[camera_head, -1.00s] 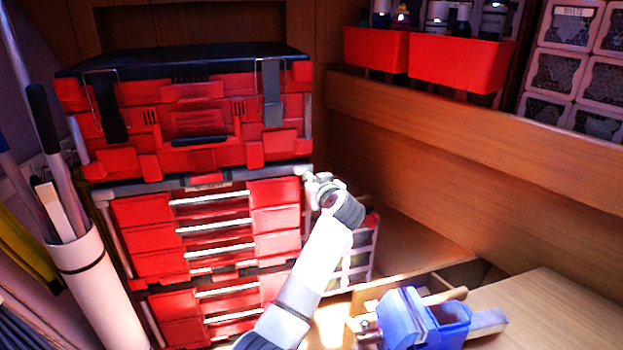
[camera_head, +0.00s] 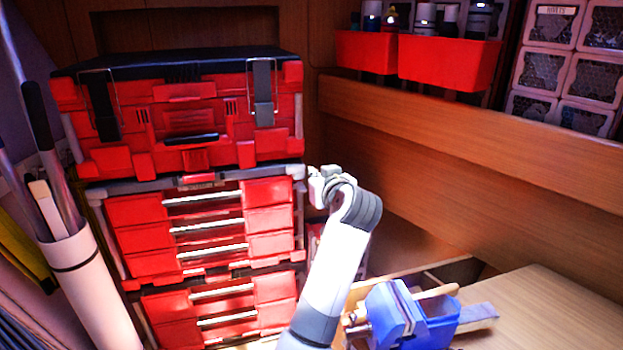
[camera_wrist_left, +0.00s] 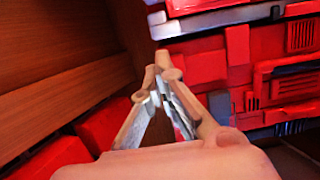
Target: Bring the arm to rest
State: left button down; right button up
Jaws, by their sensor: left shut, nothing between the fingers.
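My left arm (camera_head: 337,270) rises from the bottom middle of the head view, white and grey, bent at its top. Its wrist end (camera_head: 326,186) is just right of the red toolbox stack (camera_head: 190,130) in the picture; the fingers cannot be made out there. In the left wrist view my left gripper (camera_wrist_left: 160,75) has its fingers drawn together at the tips, with nothing held. Behind the fingers are the red toolbox (camera_wrist_left: 225,70) and a wooden panel (camera_wrist_left: 60,60). I cannot tell the gap to the toolbox. My right gripper is not in view.
A blue vise (camera_head: 395,312) sits on the wooden bench (camera_head: 545,310) at lower right. Red bins (camera_head: 450,62) with bottles stand above the wooden ledge (camera_head: 450,125). Clear drawers (camera_head: 545,70) are at upper right. A white tube (camera_head: 90,285) holding rods stands at left.

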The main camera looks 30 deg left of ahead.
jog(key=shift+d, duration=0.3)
